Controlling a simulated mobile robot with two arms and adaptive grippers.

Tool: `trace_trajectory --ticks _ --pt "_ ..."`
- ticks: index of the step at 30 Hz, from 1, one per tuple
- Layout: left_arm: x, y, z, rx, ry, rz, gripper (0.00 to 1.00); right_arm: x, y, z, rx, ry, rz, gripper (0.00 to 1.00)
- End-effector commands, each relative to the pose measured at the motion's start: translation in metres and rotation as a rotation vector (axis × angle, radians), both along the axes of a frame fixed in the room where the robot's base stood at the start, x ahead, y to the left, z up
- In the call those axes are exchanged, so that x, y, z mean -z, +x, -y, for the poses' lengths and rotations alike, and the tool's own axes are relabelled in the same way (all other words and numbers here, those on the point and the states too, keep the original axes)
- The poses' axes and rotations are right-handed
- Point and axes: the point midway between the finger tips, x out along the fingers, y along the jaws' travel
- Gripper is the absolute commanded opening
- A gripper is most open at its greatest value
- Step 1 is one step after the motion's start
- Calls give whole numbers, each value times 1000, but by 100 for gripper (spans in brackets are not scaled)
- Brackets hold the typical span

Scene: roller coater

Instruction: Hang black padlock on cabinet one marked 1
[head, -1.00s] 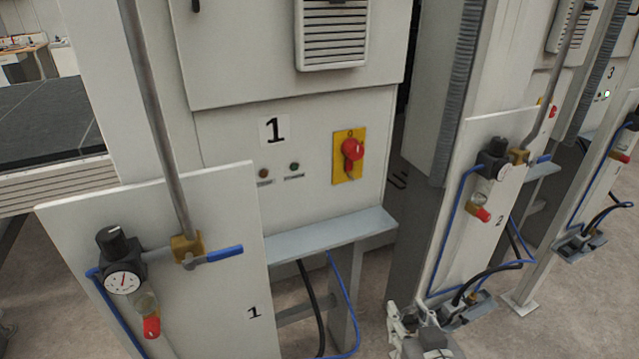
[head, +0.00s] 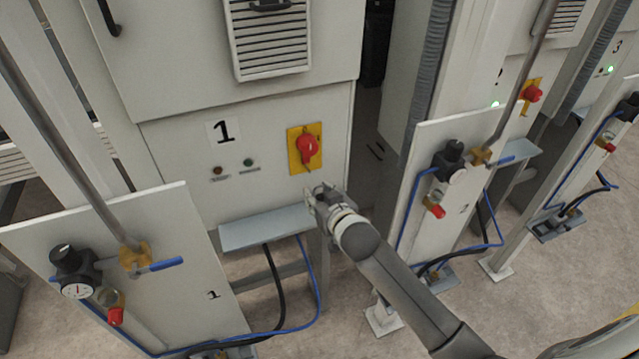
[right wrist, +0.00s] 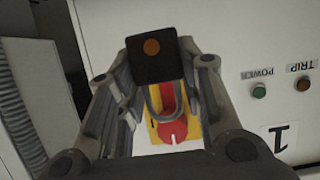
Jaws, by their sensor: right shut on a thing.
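Cabinet one (head: 180,128) carries a black "1" label, which also shows upside down in the right wrist view (right wrist: 279,142). Its red rotary switch (head: 307,149) sits on a yellow plate, to the right of two small lamps. My right gripper (head: 318,192) is just below and right of the switch in the head view. In the right wrist view it is shut on the black padlock (right wrist: 153,61), a black block with an orange-brown round spot. The padlock's grey shackle (right wrist: 164,103) overlaps the red switch in that view; I cannot tell whether it passes through it. My left gripper is not in view.
A grey ledge (head: 262,228) juts out below the switch. A white panel with a gauge (head: 76,290), pipe and blue-handled valve stands at the left front. Cabinet two's panel (head: 440,215) stands to the right, with floor between.

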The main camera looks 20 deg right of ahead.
Motion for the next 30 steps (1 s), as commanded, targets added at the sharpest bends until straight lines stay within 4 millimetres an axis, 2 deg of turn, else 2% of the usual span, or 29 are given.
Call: trace_trajectory --ticks 5,13,30 --pt "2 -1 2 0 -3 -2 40 0 7 2 2 -1 2 8" --pt "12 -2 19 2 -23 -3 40 2 22 1 2 -1 3 8" --pt "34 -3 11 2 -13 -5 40 5 56 0 2 -1 3 8"
